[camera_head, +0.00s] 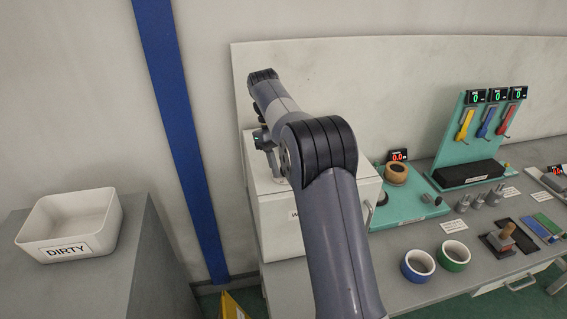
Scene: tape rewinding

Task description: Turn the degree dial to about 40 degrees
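A round tan knob-like piece (396,173) sits on a teal board (412,207) right of the white box. A small display (397,156) behind it shows red digits that look like 0.0. I cannot tell for certain whether this piece is the degree dial; no degree marks can be read. My arm reaches up from the bottom centre and bends over the white box, left of the teal board. The end of my arm is mostly hidden behind my own arm links, so my gripper's fingers cannot be made out.
The white box (281,228) stands beneath my arm. A white DIRTY bin (70,225) is far left.

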